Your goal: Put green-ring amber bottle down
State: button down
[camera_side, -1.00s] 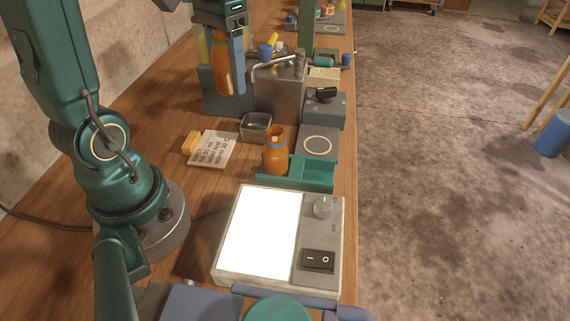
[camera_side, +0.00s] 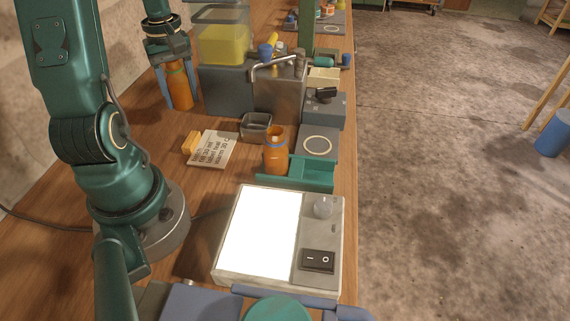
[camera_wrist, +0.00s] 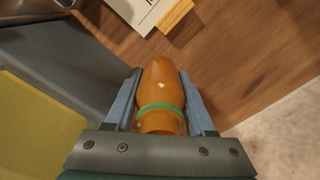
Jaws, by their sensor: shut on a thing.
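The green-ring amber bottle (camera_wrist: 160,82) is between the two blue-grey fingers of my gripper (camera_wrist: 158,90) in the wrist view. Its green ring sits around the neck. In the side view the same bottle (camera_side: 179,90) hangs upright in my gripper (camera_side: 178,97), at the left of the grey block under the yellow tank. Its base is low, close to the wooden bench; whether it touches the wood I cannot tell. My gripper is shut on the bottle.
A second amber bottle (camera_side: 276,153) stands by the teal tray (camera_side: 310,176). The grey block (camera_side: 226,92) with the yellow tank (camera_side: 222,44) is close on the right. A note card (camera_side: 212,148) and yellow block (camera_side: 190,143) lie nearer.

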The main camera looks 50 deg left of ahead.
aim_at(191, 127)
jog(key=shift+f, duration=2.9)
jog(key=shift+c, duration=1.2)
grip_release()
jog(key=shift+f, duration=0.1)
